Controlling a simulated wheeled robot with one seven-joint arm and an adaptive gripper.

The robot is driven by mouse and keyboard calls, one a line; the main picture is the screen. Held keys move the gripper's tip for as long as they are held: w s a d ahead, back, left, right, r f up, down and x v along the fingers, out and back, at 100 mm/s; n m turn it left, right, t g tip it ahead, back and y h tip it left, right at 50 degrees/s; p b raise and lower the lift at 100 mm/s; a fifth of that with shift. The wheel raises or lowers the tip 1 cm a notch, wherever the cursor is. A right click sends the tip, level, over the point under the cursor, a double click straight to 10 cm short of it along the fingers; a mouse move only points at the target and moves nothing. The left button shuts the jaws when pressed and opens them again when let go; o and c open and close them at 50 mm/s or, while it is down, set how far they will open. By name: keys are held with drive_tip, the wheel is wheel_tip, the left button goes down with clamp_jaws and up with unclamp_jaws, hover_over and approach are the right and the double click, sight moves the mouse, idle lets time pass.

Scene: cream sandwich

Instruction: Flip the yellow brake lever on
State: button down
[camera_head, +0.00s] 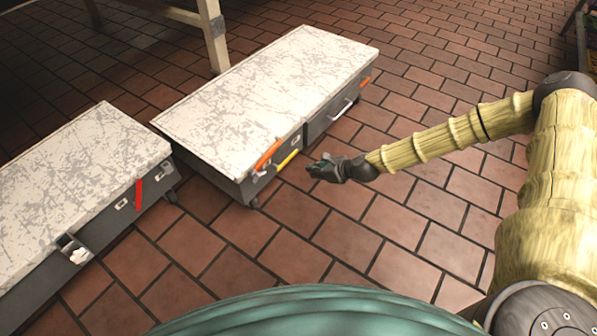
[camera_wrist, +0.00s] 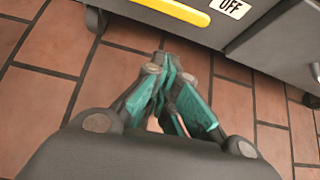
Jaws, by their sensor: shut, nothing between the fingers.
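The yellow brake lever (camera_head: 288,160) is on the near end of the side of the right-hand cart (camera_head: 270,90). It also shows at the top of the wrist view (camera_wrist: 172,9), lying lengthwise along the cart's dark side, with an OFF label (camera_wrist: 230,7) to its right. My gripper (camera_head: 318,168) is beside the cart, to the right of the lever. In the wrist view its teal-padded fingers (camera_wrist: 165,62) are together and empty, pointing toward the cart below the lever, and appear apart from it. The lever's upper edge is cut off there.
An orange bar (camera_head: 268,154) sits just left of the yellow lever. A second cart (camera_head: 75,185) with a red lever (camera_head: 138,195) stands at left. A pale table leg (camera_head: 215,40) is behind. The brick floor (camera_head: 420,220) at right is clear.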

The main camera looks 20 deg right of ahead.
drive_tip(key=shift+w+d+f, duration=0.1)
drive_tip(key=shift+w+d, duration=0.25)
drive_tip(key=shift+d, duration=0.2)
drive_tip(key=b+x, duration=0.5)
drive_tip(key=x, duration=0.5)
drive_tip(key=shift+r+b, duration=0.6)
drive_tip(key=shift+r, duration=1.35)
